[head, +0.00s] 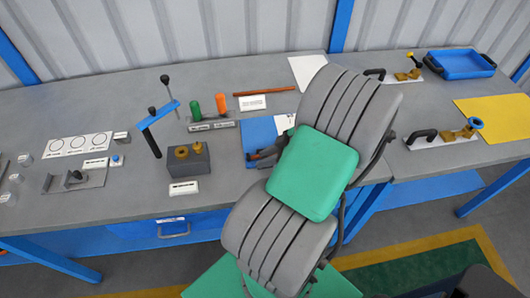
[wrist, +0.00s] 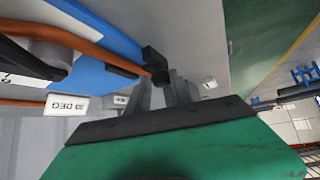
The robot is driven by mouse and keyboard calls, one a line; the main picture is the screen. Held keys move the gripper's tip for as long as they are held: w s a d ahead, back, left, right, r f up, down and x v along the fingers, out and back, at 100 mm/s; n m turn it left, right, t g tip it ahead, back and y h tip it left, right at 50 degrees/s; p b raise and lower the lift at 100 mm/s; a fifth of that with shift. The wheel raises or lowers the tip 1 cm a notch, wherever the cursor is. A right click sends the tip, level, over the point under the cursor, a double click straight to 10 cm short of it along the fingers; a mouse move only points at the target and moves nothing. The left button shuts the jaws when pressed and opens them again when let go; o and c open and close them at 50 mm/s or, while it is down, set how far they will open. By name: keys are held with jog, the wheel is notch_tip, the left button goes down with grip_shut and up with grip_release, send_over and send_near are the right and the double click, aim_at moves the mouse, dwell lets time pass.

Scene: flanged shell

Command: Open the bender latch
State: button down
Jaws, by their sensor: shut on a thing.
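The bender is a blue plate (head: 258,130) on the bench, left of my arm in the head view; its blue edge (wrist: 95,28) runs across the top of the wrist view. A small dark block, which looks like the bender latch (wrist: 154,60), stands out from that edge. My gripper (wrist: 160,80) is shut on this dark block, with its grey fingers on either side of it. The latch cannot be told apart there.
An orange-brown tube (wrist: 70,35) and a white "30 DEG" label (wrist: 67,104) are close by in the wrist view. Left of the bender is a grey block with brass fittings (head: 187,160) and a blue lever (head: 160,115). A blue tray (head: 460,64) is far right.

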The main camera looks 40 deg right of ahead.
jog(key=shift+s+a+f, duration=0.2)
jog(key=shift+s+a, duration=0.1)
jog(key=shift+a, duration=0.15)
jog(key=c, duration=1.3)
grip_release()
jog(key=shift+s, duration=0.1)
jog(key=shift+s+d+r, duration=0.15)
jog(key=shift+d+r, duration=0.05)
jog(key=shift+d, duration=0.05)
jog(key=v, duration=0.7)
jog(key=shift+a+r+b, duration=0.1)
jog(key=shift+r+b, duration=0.2)
jog(key=shift+b, duration=0.1)
